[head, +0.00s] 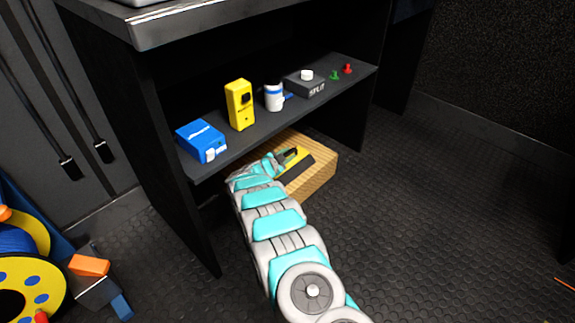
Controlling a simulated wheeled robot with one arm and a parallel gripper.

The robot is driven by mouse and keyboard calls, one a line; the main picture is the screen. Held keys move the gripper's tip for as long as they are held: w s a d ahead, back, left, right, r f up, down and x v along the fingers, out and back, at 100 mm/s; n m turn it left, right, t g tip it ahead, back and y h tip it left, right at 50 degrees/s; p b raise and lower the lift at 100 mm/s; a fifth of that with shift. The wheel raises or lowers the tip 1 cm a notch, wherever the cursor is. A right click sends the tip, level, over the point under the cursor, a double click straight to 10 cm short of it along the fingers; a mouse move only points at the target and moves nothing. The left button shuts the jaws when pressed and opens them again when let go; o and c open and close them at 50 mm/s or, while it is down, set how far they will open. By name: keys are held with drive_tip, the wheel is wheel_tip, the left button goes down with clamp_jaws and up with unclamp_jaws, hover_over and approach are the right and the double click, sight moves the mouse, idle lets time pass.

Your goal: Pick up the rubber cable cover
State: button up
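A black and yellow object (298,167), which looks like the rubber cable cover, lies on top of a light wooden box or block (322,170) under the shelf. My teal and grey arm reaches from the bottom of the view up to it. My gripper (280,160) is at the left side of the cover, very close to it or touching it. The fingers are small and partly hidden by my arm, so I cannot tell whether they are open or shut on the cover. The left part of the wooden box is hidden behind my arm.
A dark side panel stands left of my arm. Cable reels (28,285) stand lower left.

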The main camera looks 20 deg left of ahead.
clamp_jaws()
idle(1.0)
